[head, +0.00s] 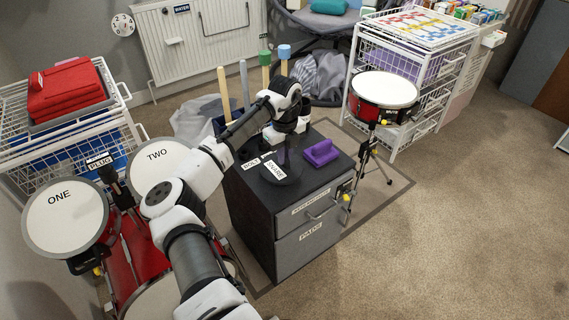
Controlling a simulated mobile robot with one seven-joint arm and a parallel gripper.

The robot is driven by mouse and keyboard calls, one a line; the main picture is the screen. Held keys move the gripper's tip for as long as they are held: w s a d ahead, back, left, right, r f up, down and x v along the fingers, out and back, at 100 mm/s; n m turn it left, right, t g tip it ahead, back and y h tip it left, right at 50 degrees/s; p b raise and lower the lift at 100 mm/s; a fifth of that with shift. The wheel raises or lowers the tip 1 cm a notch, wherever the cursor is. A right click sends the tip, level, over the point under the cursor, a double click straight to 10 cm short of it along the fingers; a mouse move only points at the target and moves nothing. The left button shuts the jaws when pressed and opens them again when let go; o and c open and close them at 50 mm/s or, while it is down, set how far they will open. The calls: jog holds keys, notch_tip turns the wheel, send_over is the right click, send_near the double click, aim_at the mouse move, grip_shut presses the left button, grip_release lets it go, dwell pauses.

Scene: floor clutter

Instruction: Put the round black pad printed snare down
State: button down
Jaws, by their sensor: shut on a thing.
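The round black pad (290,175) with a white SNARE label is at the top of the dark grey cabinet (262,203). My gripper (287,147) points down and is shut on the pad's far edge. I cannot tell whether the pad touches the cabinet top or hangs just above it. The fingertips are small and dark against the pad. The snare drum (383,91), red with a white head, stands on a tripod at the right, apart from the gripper.
A purple block-like object (321,153) lies right of the pad on the cabinet. Another white label (250,163) shows left of it. Drums labelled ONE (65,215) and TWO (160,163) stand at the left. A white wire rack (437,65) stands behind the snare. Carpet at right is clear.

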jog(key=shift+f, duration=1.85)
jog(key=shift+f, duration=0.1)
jog(key=c, duration=1.5)
grip_release()
notch_tip(320, 180, up, 12)
jog(key=shift+r, duration=0.15)
